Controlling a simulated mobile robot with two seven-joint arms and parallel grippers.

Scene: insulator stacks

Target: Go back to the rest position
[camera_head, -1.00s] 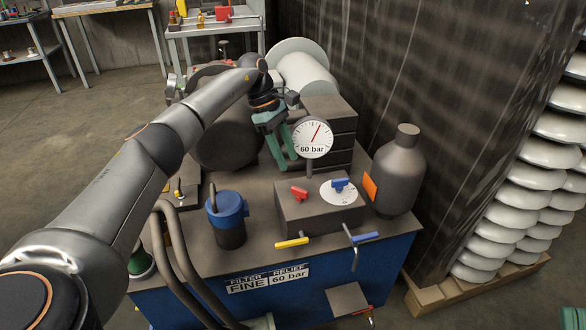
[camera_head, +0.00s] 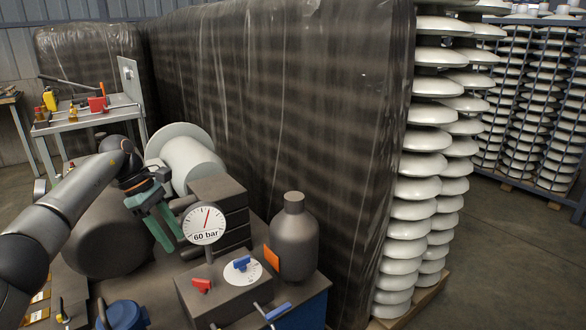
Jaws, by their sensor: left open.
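My left gripper (camera_head: 164,227) has green fingers and hangs at the end of my left arm, which comes in from the left. Its fingers are apart with nothing between them. It is over the machine bench, just left of the round pressure gauge (camera_head: 204,224) marked 60 bar. I cannot tell whether it touches anything. My right gripper is not in view.
A dark bottle (camera_head: 294,240) with an orange tag stands right of the gauge. A wrapped dark stack (camera_head: 290,110) rises behind the bench, with white insulator stacks (camera_head: 411,215) to its right. A small table (camera_head: 90,119) is at the back left. Floor is clear at the right.

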